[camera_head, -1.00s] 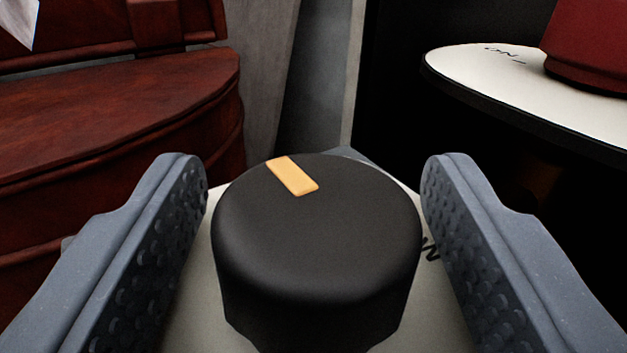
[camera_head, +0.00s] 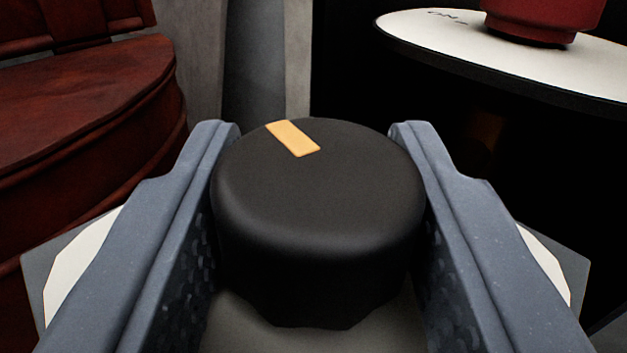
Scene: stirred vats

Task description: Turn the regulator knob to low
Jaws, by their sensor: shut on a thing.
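The regulator knob (camera_head: 318,215) is a black round knob with an orange pointer mark (camera_head: 293,137) on its top. The mark lies near the far rim and points away and slightly left. My gripper (camera_head: 318,170) is shut on the knob, one blue-grey finger against each side. The knob sits above a pale plate (camera_head: 75,265), whose corners show outside both fingers. Any lettering on this plate is hidden behind the fingers and knob.
A reddish-brown rounded vat or cabinet (camera_head: 85,110) stands at the left. At the upper right is a white round panel (camera_head: 430,32) marked "ON", with a red knob or button (camera_head: 540,18) on it. A grey post (camera_head: 255,60) stands behind the knob.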

